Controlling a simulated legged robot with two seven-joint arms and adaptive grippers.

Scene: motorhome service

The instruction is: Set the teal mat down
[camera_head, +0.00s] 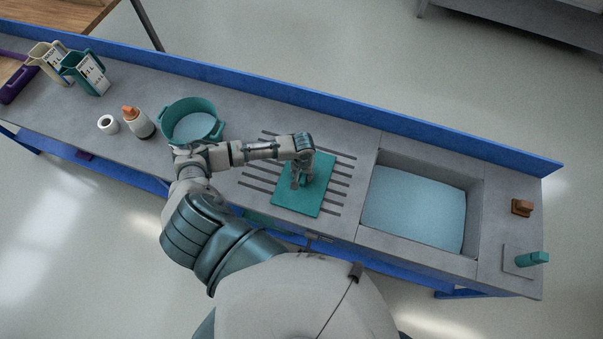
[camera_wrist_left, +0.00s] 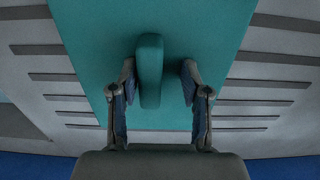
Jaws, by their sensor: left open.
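The teal mat (camera_head: 312,195) lies flat on the slatted drainer part of the counter, left of the sink. My left gripper (camera_head: 302,182) is over the mat, pointing down. In the left wrist view the mat (camera_wrist_left: 95,60) fills the middle, with dark slats on both sides. A raised teal grip (camera_wrist_left: 150,70) stands up from the mat between the fingers of my left gripper (camera_wrist_left: 158,90). The fingers are open, with a gap visible on either side of the grip. My right gripper is not in view.
The sink basin (camera_head: 415,208) with pale blue water is right of the drainer (camera_head: 258,178). A teal pot (camera_head: 214,105), an orange-topped bottle (camera_head: 143,124) and a white roll (camera_head: 108,125) stand to the left. A brown block (camera_head: 522,207) and a teal-handled item (camera_head: 532,258) are at the far right.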

